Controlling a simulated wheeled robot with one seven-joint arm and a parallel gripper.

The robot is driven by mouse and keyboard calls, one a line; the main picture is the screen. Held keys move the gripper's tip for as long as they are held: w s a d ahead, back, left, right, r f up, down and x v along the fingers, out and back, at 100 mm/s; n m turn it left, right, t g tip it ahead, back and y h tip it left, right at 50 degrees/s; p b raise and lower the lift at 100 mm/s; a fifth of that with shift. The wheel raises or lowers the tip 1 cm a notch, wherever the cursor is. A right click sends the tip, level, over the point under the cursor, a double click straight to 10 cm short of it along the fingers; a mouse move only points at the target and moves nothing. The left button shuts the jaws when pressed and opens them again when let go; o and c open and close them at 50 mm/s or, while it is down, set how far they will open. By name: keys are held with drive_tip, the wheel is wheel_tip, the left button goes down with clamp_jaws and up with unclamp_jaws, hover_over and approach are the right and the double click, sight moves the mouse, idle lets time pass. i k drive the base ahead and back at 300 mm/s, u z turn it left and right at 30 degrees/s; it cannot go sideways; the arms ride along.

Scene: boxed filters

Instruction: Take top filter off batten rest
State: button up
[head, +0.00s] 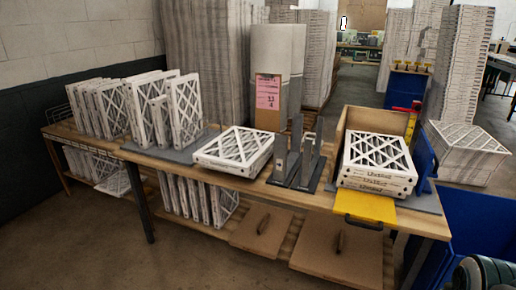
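A stack of white-framed filters (378,178) lies flat at the right end of the bench. Its top filter (377,151) shows a lattice face. Another white lattice filter (235,147) lies flat at mid-bench, and its front side looks thick. I cannot tell whether it is one filter or more. No battens show clearly under either, so I cannot tell which is on the batten rest. My gripper is not in view; only a dark rounded part, likely of my arm, shows at the bottom right corner.
Upright filters (185,108) stand on the bench's left part. Grey metal uprights (293,160) stand between the flat filters. A yellow plate (364,207) lies before the right stack, a cardboard panel (378,122) behind it. Blue bins (478,215) stand at right. Floor is clear front left.

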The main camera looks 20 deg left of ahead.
sight(238, 150)
drive_tip(key=u, duration=0.3)
drive_tip(key=i, duration=0.3)
drive_tip(key=u, duration=1.1)
drive_tip(key=i, duration=0.85)
drive_tip(key=u, duration=0.45)
drive_tip(key=i, duration=1.05)
drive_tip(key=z, duration=1.1)
drive_tip(key=i, duration=0.65)
drive_tip(key=z, duration=0.7)
